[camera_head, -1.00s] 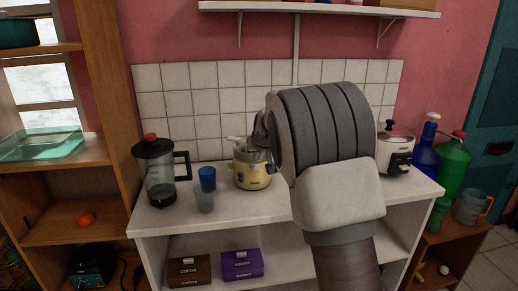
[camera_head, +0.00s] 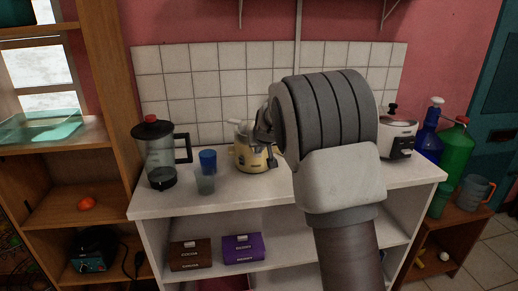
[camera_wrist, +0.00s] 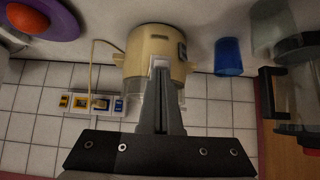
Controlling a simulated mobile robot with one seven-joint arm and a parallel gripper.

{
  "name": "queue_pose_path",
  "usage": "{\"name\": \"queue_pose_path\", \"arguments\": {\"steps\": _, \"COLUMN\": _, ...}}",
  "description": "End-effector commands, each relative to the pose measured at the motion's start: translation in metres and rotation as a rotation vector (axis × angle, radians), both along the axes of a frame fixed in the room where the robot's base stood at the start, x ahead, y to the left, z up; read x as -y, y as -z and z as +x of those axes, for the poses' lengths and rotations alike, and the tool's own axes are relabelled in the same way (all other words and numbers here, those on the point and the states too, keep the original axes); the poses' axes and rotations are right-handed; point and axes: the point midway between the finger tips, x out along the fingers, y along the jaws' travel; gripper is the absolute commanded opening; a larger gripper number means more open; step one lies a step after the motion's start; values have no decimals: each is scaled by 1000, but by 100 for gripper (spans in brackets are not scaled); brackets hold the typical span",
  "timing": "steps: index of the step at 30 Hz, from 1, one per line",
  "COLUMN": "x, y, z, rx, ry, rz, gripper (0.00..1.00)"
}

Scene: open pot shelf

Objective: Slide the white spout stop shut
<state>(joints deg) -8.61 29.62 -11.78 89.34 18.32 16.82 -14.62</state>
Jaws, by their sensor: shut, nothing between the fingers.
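The cream-yellow juicer (camera_head: 250,158) stands on the white counter, partly hidden behind my wrist in the head view. In the wrist view, which is upside down, the juicer (camera_wrist: 152,52) is straight ahead of my fingers. A small white piece, seemingly the spout stop (camera_wrist: 160,61), shows at the front of the juicer, right at my fingertips. My gripper (camera_wrist: 160,72) is shut and empty, close to that piece. I cannot tell whether they touch. In the head view my gripper (camera_head: 271,160) is at the juicer's right side, mostly covered by my wrist.
A blue cup (camera_head: 208,160), a clear cup (camera_head: 205,183) and a jug with a red-knobbed lid (camera_head: 160,155) stand left of the juicer. A white cooker (camera_head: 398,138) is right of my arm. Wall sockets (camera_wrist: 92,104) are behind. The counter front (camera_head: 235,192) is clear.

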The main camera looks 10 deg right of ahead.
Motion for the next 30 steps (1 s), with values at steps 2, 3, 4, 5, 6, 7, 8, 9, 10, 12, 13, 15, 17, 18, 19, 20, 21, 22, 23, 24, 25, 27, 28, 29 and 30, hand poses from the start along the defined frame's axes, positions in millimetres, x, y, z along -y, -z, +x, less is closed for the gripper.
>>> {"name": "queue_pose_path", "arguments": {"steps": 2, "x": 0, "y": 3, "z": -1, "rx": -9, "ry": 0, "rz": 0, "gripper": 0}}
{"name": "queue_pose_path", "arguments": {"steps": 3, "x": 0, "y": 4, "z": -1, "rx": -10, "ry": 0, "rz": 0, "gripper": 0}}
{"name": "queue_pose_path", "arguments": {"steps": 4, "x": 0, "y": 4, "z": -2, "rx": -10, "ry": 0, "rz": 0, "gripper": 0}}
{"name": "queue_pose_path", "arguments": {"steps": 5, "x": 0, "y": 4, "z": -2, "rx": -11, "ry": 0, "rz": 0, "gripper": 0}}
{"name": "queue_pose_path", "arguments": {"steps": 6, "x": 0, "y": 4, "z": -2, "rx": -11, "ry": 0, "rz": 0, "gripper": 0}}
{"name": "queue_pose_path", "arguments": {"steps": 7, "x": 0, "y": 4, "z": -2, "rx": -11, "ry": -1, "rz": 1, "gripper": 0}}
{"name": "queue_pose_path", "arguments": {"steps": 8, "x": 0, "y": 4, "z": -2, "rx": -12, "ry": -1, "rz": 1, "gripper": 0}}
{"name": "queue_pose_path", "arguments": {"steps": 9, "x": 0, "y": 3, "z": -2, "rx": -12, "ry": -1, "rz": 1, "gripper": 0}}
{"name": "queue_pose_path", "arguments": {"steps": 10, "x": 0, "y": 1, "z": -2, "rx": -12, "ry": -1, "rz": 1, "gripper": 0}}
{"name": "queue_pose_path", "arguments": {"steps": 12, "x": 0, "y": -5, "z": -2, "rx": -11, "ry": -1, "rz": 1, "gripper": 0}}
{"name": "queue_pose_path", "arguments": {"steps": 13, "x": 1, "y": -9, "z": -2, "rx": -10, "ry": -1, "rz": 1, "gripper": 0}}
{"name": "queue_pose_path", "arguments": {"steps": 15, "x": 2, "y": -21, "z": -2, "rx": -7, "ry": -1, "rz": 1, "gripper": 0}}
{"name": "queue_pose_path", "arguments": {"steps": 17, "x": 3, "y": -33, "z": -2, "rx": -5, "ry": 0, "rz": 1, "gripper": 0}}
{"name": "queue_pose_path", "arguments": {"steps": 18, "x": 3, "y": -42, "z": -2, "rx": -3, "ry": -1, "rz": 1, "gripper": 0}}
{"name": "queue_pose_path", "arguments": {"steps": 19, "x": 4, "y": -49, "z": -3, "rx": -2, "ry": -1, "rz": 1, "gripper": 0}}
{"name": "queue_pose_path", "arguments": {"steps": 20, "x": 4, "y": -50, "z": -7, "rx": -1, "ry": -1, "rz": 0, "gripper": 0}}
{"name": "queue_pose_path", "arguments": {"steps": 21, "x": 4, "y": -54, "z": -14, "rx": -1, "ry": -1, "rz": 0, "gripper": 0}}
{"name": "queue_pose_path", "arguments": {"steps": 22, "x": 4, "y": -59, "z": -18, "rx": 1, "ry": -1, "rz": 1, "gripper": 0}}
{"name": "queue_pose_path", "arguments": {"steps": 23, "x": 4, "y": -62, "z": -23, "rx": 0, "ry": 0, "rz": 1, "gripper": 0}}
{"name": "queue_pose_path", "arguments": {"steps": 24, "x": 4, "y": -69, "z": -29, "rx": 1, "ry": -1, "rz": 1, "gripper": 0}}
{"name": "queue_pose_path", "arguments": {"steps": 25, "x": 4, "y": -73, "z": -33, "rx": 0, "ry": -1, "rz": 1, "gripper": 0}}
{"name": "queue_pose_path", "arguments": {"steps": 27, "x": 3, "y": -82, "z": -43, "rx": 1, "ry": -2, "rz": 1, "gripper": 0}}
{"name": "queue_pose_path", "arguments": {"steps": 28, "x": 3, "y": -86, "z": -46, "rx": 0, "ry": -2, "rz": 1, "gripper": 0}}
{"name": "queue_pose_path", "arguments": {"steps": 29, "x": 3, "y": -90, "z": -50, "rx": 1, "ry": -2, "rz": 1, "gripper": 0}}
{"name": "queue_pose_path", "arguments": {"steps": 30, "x": 3, "y": -94, "z": -54, "rx": 1, "ry": -1, "rz": 0, "gripper": 0}}
